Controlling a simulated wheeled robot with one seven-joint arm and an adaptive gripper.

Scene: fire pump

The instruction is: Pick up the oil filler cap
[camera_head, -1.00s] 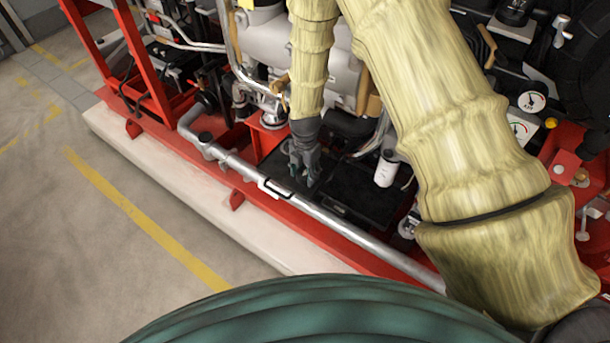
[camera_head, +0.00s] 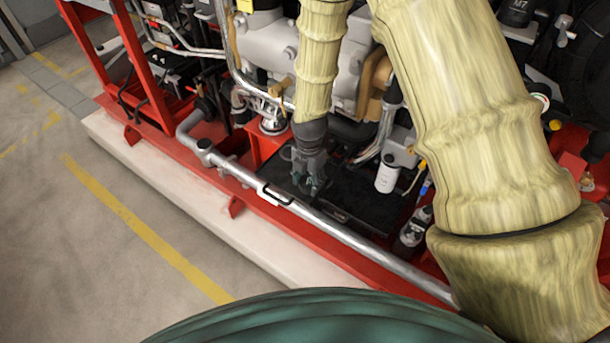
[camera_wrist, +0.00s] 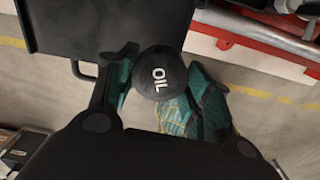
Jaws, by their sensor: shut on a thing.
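The oil filler cap (camera_wrist: 160,74) is a round black cap with white "OIL" lettering. In the wrist view it sits between the two teal-padded fingers of my gripper (camera_wrist: 165,92), which is shut on it. In the head view my gripper (camera_head: 308,184) points down above the black tray-like surface beside the engine. The cap is too small and hidden by the fingers to make out there.
A silver pipe (camera_head: 330,228) runs along the red frame in front of my gripper. A white cylindrical filter (camera_head: 387,174) hangs to the right. The grey engine (camera_head: 275,55) stands behind. The floor at left (camera_head: 70,260) is clear, with yellow lines.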

